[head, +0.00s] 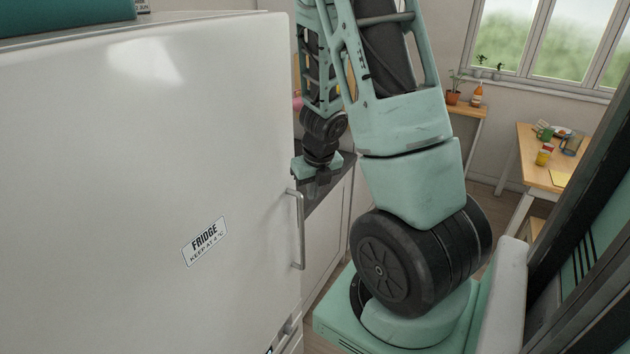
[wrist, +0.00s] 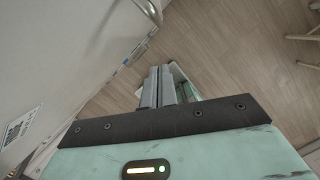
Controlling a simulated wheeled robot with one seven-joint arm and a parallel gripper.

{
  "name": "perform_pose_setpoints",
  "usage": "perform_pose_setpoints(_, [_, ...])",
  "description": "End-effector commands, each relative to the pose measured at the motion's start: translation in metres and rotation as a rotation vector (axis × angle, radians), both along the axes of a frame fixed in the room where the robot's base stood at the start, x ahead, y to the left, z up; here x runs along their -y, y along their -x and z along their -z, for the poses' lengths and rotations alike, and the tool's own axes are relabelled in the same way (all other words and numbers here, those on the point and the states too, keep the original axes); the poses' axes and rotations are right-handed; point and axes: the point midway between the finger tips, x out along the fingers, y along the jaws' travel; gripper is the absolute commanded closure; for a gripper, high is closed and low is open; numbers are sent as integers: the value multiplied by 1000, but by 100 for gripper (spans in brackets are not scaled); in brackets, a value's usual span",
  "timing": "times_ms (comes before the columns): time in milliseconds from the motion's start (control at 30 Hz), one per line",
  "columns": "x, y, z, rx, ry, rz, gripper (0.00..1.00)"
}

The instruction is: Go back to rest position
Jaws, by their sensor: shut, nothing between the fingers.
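My gripper (head: 308,187) is beside the right edge of the white fridge, close to the upper end of the fridge handle (head: 298,230). In the wrist view its two grey fingers (wrist: 158,72) are together, with nothing between them, and they point down toward the wooden floor. My green arm rises from my base and bends over at the top of the head view. The fridge door (head: 130,180) looks shut and carries a "FRIDGE" label. Whether the gripper touches the handle cannot be told.
A dark worktop (head: 327,190) over white cabinets lies just behind the gripper. A wooden table (head: 540,150) with several items stands at the right, and a small side table (head: 469,125) holds a plant and a bottle. Open floor (wrist: 230,60) lies below the gripper.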

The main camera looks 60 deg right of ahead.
Motion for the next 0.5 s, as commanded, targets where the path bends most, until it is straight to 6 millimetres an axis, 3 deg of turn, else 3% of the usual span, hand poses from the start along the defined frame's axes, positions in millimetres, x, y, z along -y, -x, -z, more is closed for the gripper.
perform_pose_setpoints(233, [-3,4,-20,-2,0,-2,100])
perform_pose_setpoints(500, [-4,7,-30,-3,-2,2,100])
